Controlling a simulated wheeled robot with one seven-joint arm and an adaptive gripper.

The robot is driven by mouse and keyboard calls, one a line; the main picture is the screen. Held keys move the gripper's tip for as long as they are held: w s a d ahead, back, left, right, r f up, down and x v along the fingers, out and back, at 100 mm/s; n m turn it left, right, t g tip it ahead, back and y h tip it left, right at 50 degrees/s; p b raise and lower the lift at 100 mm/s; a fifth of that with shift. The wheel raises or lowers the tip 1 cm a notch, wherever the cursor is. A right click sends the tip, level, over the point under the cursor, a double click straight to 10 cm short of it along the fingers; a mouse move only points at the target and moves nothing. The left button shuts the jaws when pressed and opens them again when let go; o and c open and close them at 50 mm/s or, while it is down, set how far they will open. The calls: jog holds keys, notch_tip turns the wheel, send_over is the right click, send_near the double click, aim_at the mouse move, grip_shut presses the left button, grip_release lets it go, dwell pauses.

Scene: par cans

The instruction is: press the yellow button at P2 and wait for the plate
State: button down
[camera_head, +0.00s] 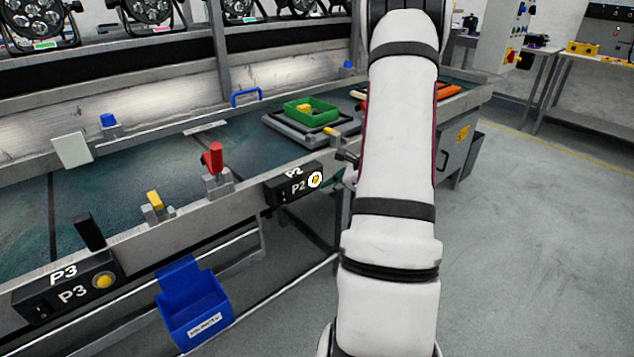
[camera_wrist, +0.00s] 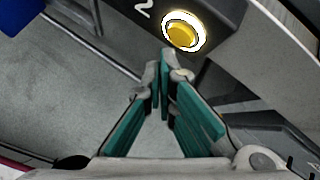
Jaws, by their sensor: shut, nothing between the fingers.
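The yellow button (camera_head: 315,180) sits at the right end of the black P2 box (camera_head: 285,188) on the front rail of the conveyor. A bright white ring surrounds the button. In the wrist view the yellow button (camera_wrist: 181,31) is large, at the top, just beyond the fingertips. My gripper (camera_wrist: 164,68) is shut and empty, its tips pointing toward the button. I cannot tell whether they touch it; a small gap seems to show. In the head view my arm hides most of the gripper. A green tray (camera_head: 325,119) with a yellow piece lies on a dark plate (camera_head: 275,124) on the conveyor.
A red stop block (camera_head: 214,162) stands on the rail left of P2. The P3 box (camera_head: 65,288) with its own yellow button is farther left. A blue bin (camera_head: 192,308) hangs below the rail. The floor on the right (camera_head: 540,220) is clear.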

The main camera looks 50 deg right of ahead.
jog(key=s, duration=0.2)
jog(key=s+a, duration=0.1)
jog(key=s, duration=0.2)
jog(key=shift+b, duration=0.4)
jog(key=shift+w, duration=0.1)
dwell(4.5)
